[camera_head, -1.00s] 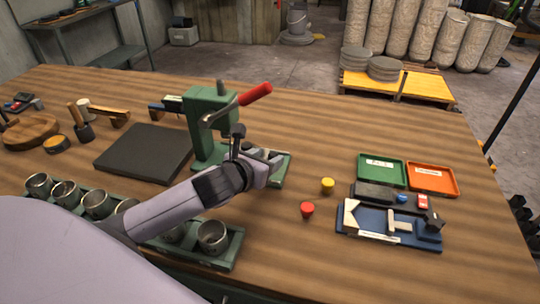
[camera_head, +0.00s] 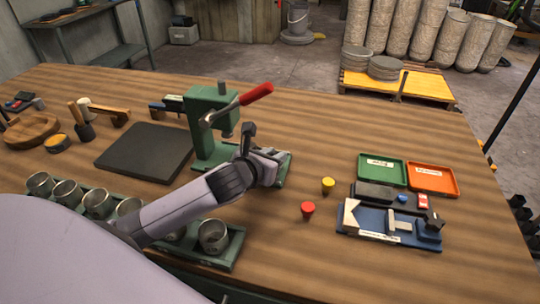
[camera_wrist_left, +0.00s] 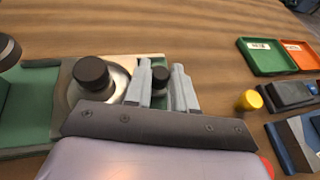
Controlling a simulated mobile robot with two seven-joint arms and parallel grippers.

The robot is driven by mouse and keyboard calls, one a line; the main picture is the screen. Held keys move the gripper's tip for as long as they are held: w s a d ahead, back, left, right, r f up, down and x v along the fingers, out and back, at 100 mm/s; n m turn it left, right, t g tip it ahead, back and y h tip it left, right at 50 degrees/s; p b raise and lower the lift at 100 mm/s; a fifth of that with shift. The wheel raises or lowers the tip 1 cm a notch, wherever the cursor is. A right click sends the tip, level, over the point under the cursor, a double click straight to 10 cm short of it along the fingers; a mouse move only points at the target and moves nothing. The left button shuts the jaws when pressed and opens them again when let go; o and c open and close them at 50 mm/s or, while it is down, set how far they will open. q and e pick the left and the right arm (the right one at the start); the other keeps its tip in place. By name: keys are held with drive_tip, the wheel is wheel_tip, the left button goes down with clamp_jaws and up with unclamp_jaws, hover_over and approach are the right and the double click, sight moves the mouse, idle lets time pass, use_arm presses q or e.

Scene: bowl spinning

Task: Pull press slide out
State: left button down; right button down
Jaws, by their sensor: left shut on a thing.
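The green press (camera_head: 209,125) with its red-tipped lever stands on the wooden bench in the head view. Its green base (camera_head: 284,165) reaches right, partly hidden behind my left gripper (camera_head: 272,160). In the left wrist view, the press slide (camera_wrist_left: 118,78) is a light plate with a metal dish and a dark round knob (camera_wrist_left: 91,73). A smaller dark knob (camera_wrist_left: 160,76) sits between the two fingers of my left gripper (camera_wrist_left: 165,82), which is shut on it. The fingertips hide part of the slide. My right gripper is not in view.
A yellow knob (camera_head: 328,185) and a red knob (camera_head: 308,209) stand right of the press. Beyond are a green tray (camera_head: 382,171), an orange tray (camera_head: 432,179) and a blue fixture (camera_head: 390,226). A rack of metal cups (camera_head: 213,236) lies in front.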

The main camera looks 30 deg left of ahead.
use_arm(q)
drive_tip(key=d, duration=0.2)
drive_tip(key=w+d, duration=0.1)
drive_tip(key=d, duration=0.1)
drive_tip(key=c, duration=0.9)
unclamp_jaws()
drive_tip(key=shift+c, duration=0.2)
drive_tip(key=shift+s, duration=0.1)
drive_tip(key=shift+v, duration=3.5)
